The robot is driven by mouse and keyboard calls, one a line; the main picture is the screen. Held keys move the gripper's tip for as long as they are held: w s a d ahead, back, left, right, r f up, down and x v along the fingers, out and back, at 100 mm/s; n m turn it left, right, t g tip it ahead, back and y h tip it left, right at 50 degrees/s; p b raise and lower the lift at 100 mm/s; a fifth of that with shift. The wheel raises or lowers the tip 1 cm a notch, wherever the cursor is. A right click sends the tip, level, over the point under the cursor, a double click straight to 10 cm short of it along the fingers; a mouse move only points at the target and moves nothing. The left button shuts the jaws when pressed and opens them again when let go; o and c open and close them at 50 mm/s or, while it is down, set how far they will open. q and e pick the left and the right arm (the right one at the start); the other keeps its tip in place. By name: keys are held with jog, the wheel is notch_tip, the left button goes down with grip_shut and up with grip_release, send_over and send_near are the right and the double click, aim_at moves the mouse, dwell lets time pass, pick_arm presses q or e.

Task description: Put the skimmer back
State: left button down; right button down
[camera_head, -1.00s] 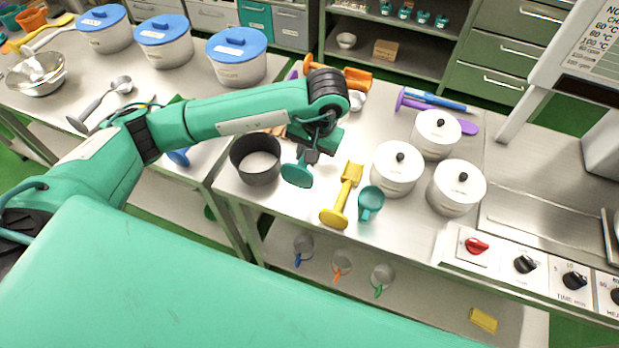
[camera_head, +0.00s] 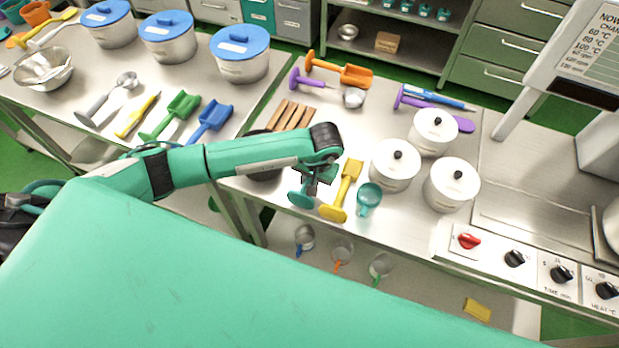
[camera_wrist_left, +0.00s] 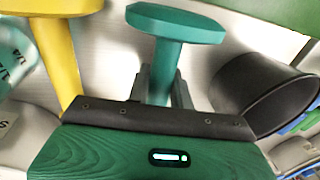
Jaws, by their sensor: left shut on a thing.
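My left gripper (camera_head: 316,178) is shut on a teal tool with a broad flat grip end (camera_head: 301,199). In the left wrist view the fingers (camera_wrist_left: 160,88) close around its shaft, and the T-shaped end (camera_wrist_left: 176,24) points away from the palm. The tool's other end is hidden, so I cannot tell from its shape whether it is the skimmer. It is low near the table's front edge, just left of a yellow scoop (camera_head: 349,180). I cannot tell whether it touches the table. My right gripper is not in view.
A dark pot (camera_wrist_left: 262,95) stands left of the gripper, partly behind my arm (camera_head: 262,175). A teal cup (camera_head: 368,198) and white lidded pots (camera_head: 394,168) stand to the right. Wooden strips (camera_head: 289,115), an orange scoop (camera_head: 340,72) and purple tools lie behind. Bare metal lies between.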

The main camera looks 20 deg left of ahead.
pick_arm(q)
jog(key=shift+f, duration=0.15)
jog(key=c, duration=1.2)
grip_release()
jog(key=shift+c, duration=0.2)
jog(key=shift+r, duration=0.35)
notch_tip(320, 180, up, 11)
jog(key=d+b, duration=0.2)
jog(key=b, duration=0.3)
jog(key=shift+d+r, duration=0.15)
jog(key=shift+r, duration=0.05)
